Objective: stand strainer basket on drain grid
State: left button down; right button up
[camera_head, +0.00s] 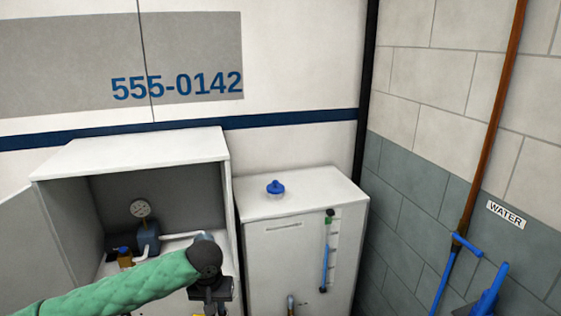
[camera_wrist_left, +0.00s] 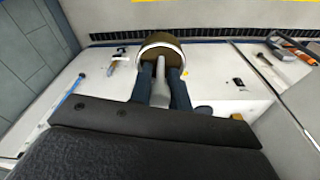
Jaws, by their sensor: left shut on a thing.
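The strainer basket (camera_wrist_left: 160,42) shows in the left wrist view as a round brownish bowl with a white rim and a grey handle. My left gripper (camera_wrist_left: 162,84) is shut on that grey handle, and the basket is beyond the fingertips. In the head view my left gripper (camera_head: 211,292) hangs under the green-sleeved arm near the bottom edge, in front of the open cabinet; the basket cannot be made out there. A dark slotted strip (camera_wrist_left: 225,33) runs behind the basket in the wrist view; I cannot tell whether it is the drain grid. My right gripper is out of view.
The open cabinet (camera_head: 128,144) holds a pump with a gauge (camera_head: 140,208) and a small brown bottle (camera_head: 125,257). A white tank (camera_head: 262,235) with a blue cap (camera_head: 275,187) stands beside it. A copper pipe (camera_head: 494,110) and blue valve handle (camera_head: 467,244) are at the right wall.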

pick_arm(q)
jog(key=s+a, duration=0.1)
jog(key=s+a+f, duration=0.1)
jog(key=s+a, duration=0.1)
jog(key=shift+s+f, duration=0.15)
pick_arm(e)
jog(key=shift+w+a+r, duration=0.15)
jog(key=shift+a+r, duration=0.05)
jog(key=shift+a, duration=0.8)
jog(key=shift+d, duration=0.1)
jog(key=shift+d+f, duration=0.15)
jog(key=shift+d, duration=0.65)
